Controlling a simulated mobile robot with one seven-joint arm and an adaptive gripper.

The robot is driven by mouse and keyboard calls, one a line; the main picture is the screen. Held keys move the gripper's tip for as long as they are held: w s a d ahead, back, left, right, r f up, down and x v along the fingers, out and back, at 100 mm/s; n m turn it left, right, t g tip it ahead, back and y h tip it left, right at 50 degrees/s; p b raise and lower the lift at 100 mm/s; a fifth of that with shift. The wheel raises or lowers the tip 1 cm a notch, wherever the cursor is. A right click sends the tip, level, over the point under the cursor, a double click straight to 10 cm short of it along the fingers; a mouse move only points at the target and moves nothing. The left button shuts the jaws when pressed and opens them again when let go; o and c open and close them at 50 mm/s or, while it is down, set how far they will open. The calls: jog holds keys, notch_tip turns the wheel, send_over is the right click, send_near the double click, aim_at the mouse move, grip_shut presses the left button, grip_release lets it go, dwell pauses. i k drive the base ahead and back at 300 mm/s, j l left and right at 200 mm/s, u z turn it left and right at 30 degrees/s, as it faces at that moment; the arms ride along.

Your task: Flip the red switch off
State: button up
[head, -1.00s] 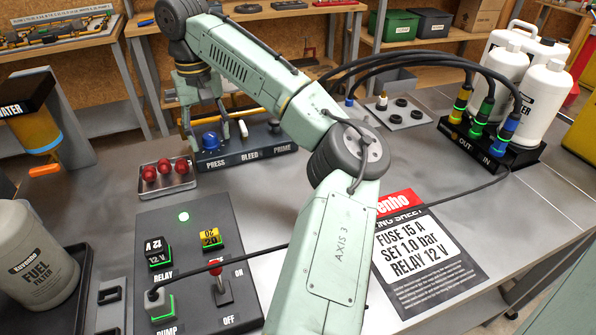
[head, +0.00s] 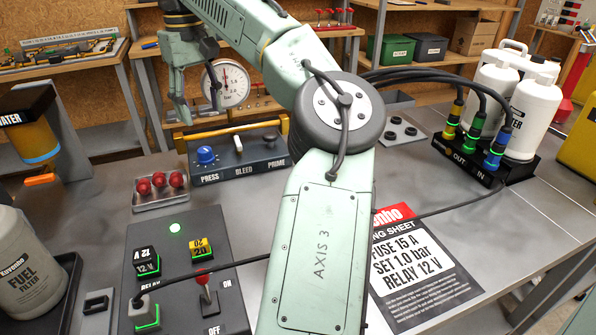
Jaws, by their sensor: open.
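The red switch (head: 206,289) is a red-tipped lever on the dark control panel (head: 177,214), between the printed words ON and OFF. Its lever stands up, with the red tip toward the upper left; I cannot tell its setting for sure. The panel's small green lamp (head: 175,228) is lit. My gripper (head: 199,108) is at the upper left of the head view, raised above the far part of the bench, well beyond the switch. Its fingers hang apart and empty, in front of the pressure gauge.
My arm crosses the middle, just right of the switch. A black cable (head: 210,271) runs from the pump plug (head: 145,309) past the lever.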

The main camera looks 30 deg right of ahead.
aim_at(202, 281)
jog(key=k+l, duration=0.15)
jog(key=k, duration=0.3)
jog(key=k+l, duration=0.1)
jog(key=k, duration=1.35)
